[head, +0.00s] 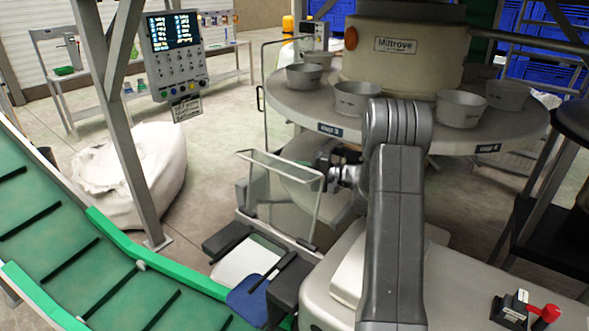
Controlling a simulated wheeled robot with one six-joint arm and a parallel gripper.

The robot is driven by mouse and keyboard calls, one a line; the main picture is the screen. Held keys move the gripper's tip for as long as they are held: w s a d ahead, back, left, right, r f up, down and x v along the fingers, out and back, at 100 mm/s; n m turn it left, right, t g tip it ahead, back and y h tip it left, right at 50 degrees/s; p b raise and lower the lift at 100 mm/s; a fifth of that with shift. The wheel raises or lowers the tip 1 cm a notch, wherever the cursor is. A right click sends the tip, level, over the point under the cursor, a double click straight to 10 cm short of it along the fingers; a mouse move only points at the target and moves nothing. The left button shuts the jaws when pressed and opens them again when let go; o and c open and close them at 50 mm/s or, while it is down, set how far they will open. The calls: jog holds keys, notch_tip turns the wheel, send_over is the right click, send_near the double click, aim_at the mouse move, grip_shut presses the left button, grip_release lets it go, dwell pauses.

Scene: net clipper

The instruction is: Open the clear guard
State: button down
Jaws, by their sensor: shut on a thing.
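The clear guard (281,172) is a transparent panel with a pale frame, left of my arm at the middle of the head view. It stands tilted above the clipper's base, with a white plate (247,262) below in front. My gripper (330,174) is at the guard's upper right side, shut on it. The fingertips are small and dark here, and my arm covers part of the area, so the exact point of grip is hard to see.
A round carousel (300,103) with several grey bowls stands behind my gripper. A green conveyor (70,240) runs along the left. A control panel (176,58) hangs near a grey post (122,120). Open floor lies left of the guard.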

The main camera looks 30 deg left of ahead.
aim_at(289, 168)
jog(key=shift+s+r+p, duration=0.3)
jog(key=shift+s+p, duration=0.05)
jog(key=s+n, duration=0.1)
jog(key=s+n+h+p, duration=0.1)
jog(key=s, duration=0.1)
jog(key=shift+a+r+t, duration=0.2)
jog(key=shift+r+t, duration=0.1)
jog(key=shift+r, duration=0.1)
jog(key=c, duration=1.5)
grip_release()
jog(key=shift+o, duration=0.2)
